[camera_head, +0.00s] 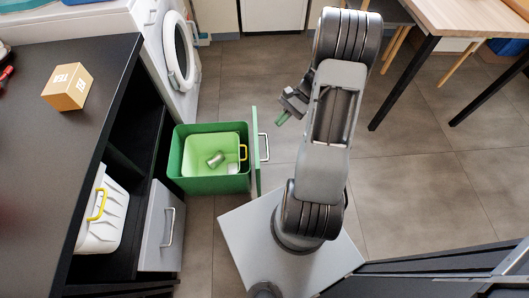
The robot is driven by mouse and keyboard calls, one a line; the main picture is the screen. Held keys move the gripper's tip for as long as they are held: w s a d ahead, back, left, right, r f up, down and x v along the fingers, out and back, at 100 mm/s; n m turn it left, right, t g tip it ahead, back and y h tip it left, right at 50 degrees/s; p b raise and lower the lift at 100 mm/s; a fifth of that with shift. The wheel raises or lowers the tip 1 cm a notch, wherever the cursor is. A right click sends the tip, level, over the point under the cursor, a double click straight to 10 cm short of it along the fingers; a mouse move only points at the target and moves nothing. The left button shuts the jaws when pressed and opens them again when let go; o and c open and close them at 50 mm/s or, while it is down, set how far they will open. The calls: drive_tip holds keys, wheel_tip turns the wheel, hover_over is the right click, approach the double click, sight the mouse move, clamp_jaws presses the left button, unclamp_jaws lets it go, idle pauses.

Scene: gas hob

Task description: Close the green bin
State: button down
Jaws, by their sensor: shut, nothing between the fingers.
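The green bin (185,184) is a pull-out drawer bin under the dark counter. It stands drawn out from the cabinet, with a lighter green inner bucket holding a grey metal can (215,159). Its front panel (255,150) faces right and carries a pale bar handle (264,147). My gripper (281,119) is shut and empty, in the air to the right of the handle and a little above it in the picture. It looks apart from the handle. The fingertips show only small.
A grey drawer front (161,228) stands beside the bin. A white container with a yellow handle (98,216) sits under the counter (60,130), which bears a tea box (67,87). A wooden table (480,15) stands right; floor between is clear.

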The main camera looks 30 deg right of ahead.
drive_tip(key=s+d+f+m+t+y+b, duration=0.1)
drive_tip(key=d+f+m+t+y+b, duration=0.25)
drive_tip(key=f, duration=0.55)
drive_tip(key=s+d+f+m+t+y, duration=0.2)
drive_tip(key=d+f+m+t+y, duration=0.25)
drive_tip(key=f, duration=0.55)
drive_tip(key=w+a, duration=0.1)
drive_tip(key=a, duration=0.3)
drive_tip(key=w+a+m+h+b, duration=0.1)
drive_tip(key=w+a, duration=0.1)
drive_tip(key=a, duration=0.2)
drive_tip(key=w+a+m+t+b, duration=0.1)
drive_tip(key=w+a, duration=0.1)
drive_tip(key=a, duration=0.2)
drive_tip(key=shift+f+h, duration=0.1)
drive_tip(key=shift+h, duration=0.3)
drive_tip(key=shift+w+a, duration=0.15)
drive_tip(key=shift+a, duration=0.25)
